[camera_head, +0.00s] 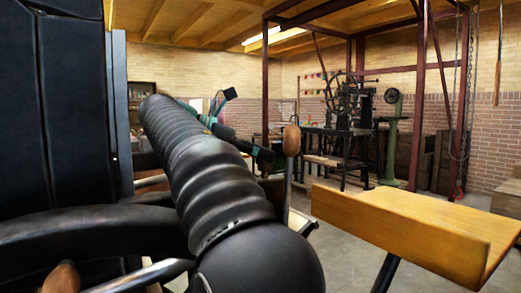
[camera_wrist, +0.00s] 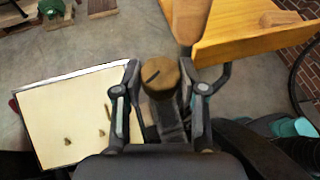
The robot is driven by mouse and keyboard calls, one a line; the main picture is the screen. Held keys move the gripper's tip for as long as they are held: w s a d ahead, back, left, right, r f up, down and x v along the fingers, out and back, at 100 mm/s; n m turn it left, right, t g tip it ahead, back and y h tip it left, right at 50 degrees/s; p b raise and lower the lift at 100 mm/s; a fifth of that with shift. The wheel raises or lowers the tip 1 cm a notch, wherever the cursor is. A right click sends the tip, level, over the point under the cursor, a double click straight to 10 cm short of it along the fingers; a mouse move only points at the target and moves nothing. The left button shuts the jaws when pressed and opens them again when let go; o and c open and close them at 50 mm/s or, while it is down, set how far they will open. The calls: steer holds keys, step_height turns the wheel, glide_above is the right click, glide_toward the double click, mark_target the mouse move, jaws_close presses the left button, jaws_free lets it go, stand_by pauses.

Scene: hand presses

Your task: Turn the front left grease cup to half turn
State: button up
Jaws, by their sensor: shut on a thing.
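In the wrist view a round brown cap with a dark slot-like line, seemingly a grease cup (camera_wrist: 160,74), stands between the fingers of my gripper (camera_wrist: 158,70). One finger is on each side of it, and the gripper is shut on it. The dark line slants up to the right. A dark metal part shows just below the cap, between the fingers. I cannot tell from these views which grease cup of the press this is. In the head view the cup is not clearly visible, and my arm hides much of the middle.
A pale board (camera_wrist: 72,112) with several small brass-coloured pieces lies left of my gripper. A wooden bench top (camera_head: 400,225) stands at right. A wooden knob (camera_head: 291,140) on a metal rod rises near my arm. Dark presses (camera_head: 345,105) stand farther back. Open floor lies between.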

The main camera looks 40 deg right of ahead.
steer(key=shift+m+g, duration=0.3)
steer(key=shift+g, duration=0.1)
steer(key=o, duration=0.9)
steer(key=shift+c, duration=0.2)
